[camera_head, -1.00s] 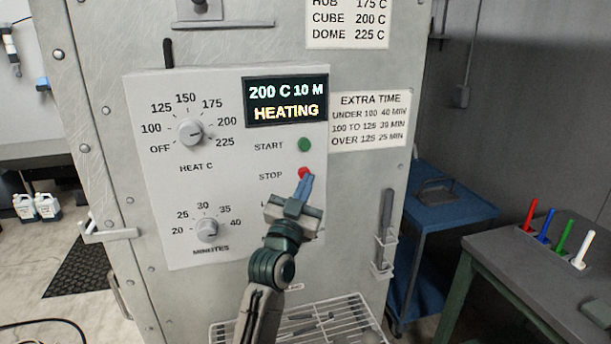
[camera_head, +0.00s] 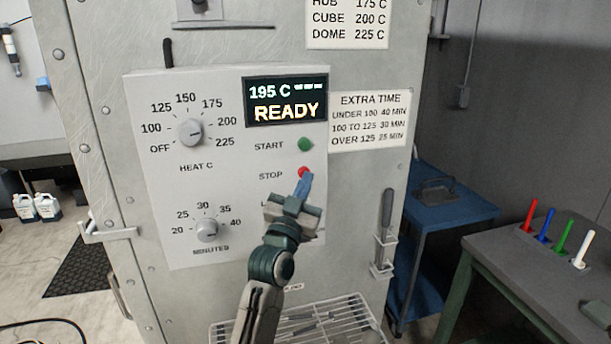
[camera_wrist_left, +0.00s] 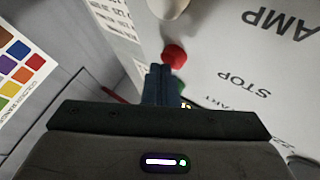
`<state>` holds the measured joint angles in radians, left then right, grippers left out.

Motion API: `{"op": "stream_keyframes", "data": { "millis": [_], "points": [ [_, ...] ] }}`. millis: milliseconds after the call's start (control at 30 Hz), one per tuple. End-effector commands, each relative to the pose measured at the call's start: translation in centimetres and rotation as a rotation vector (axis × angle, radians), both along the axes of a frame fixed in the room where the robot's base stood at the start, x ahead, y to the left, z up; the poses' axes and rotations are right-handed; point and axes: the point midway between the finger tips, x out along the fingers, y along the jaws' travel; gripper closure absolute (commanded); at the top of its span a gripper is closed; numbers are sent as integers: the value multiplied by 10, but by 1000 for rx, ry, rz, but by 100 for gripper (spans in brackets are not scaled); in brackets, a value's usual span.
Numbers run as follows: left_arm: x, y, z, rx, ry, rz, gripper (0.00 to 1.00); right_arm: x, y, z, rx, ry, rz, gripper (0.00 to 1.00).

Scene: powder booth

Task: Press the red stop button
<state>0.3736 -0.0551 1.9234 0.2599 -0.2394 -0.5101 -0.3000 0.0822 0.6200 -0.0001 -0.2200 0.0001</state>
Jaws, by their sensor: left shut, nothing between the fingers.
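The red stop button (camera_head: 304,172) is on the light control panel (camera_head: 170,240), right of the word STOP and below the green start button (camera_head: 305,145). My left gripper (camera_head: 306,180) is shut and empty, its blue fingertips at the lower edge of the red button in the head view. In the left wrist view the red button (camera_wrist_left: 174,54) shows just beyond the shut fingertips (camera_wrist_left: 160,70). I cannot tell whether they touch it. The display (camera_head: 286,101) reads 195 C and READY. My right gripper is not in view.
Two dials, the heat dial (camera_head: 190,132) and the minutes dial (camera_head: 207,230), sit left on the panel. A wire rack (camera_head: 225,330) is below. A blue cart (camera_head: 455,212) and a table with colored markers (camera_head: 490,250) stand at the right.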

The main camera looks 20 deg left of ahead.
Motion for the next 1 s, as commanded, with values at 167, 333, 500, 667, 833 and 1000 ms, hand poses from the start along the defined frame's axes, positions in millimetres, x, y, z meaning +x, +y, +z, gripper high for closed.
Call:
{"op": "stream_keyframes", "data": {
  "millis": [167,333,500,667,833,1000],
  "points": [
    [-8,-5,-1,-2,0,-1,100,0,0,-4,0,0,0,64],
    [-13,-9,-1,0,0,0,100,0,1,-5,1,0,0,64],
    [-13,-9,0,0,0,0,100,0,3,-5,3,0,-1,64],
    [-15,-10,-1,-1,0,0,100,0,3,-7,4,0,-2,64],
    [-28,-19,-3,-3,0,-1,100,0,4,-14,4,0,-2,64],
    [-42,-29,-3,-5,-1,-2,100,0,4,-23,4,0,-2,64]
  ]
}}
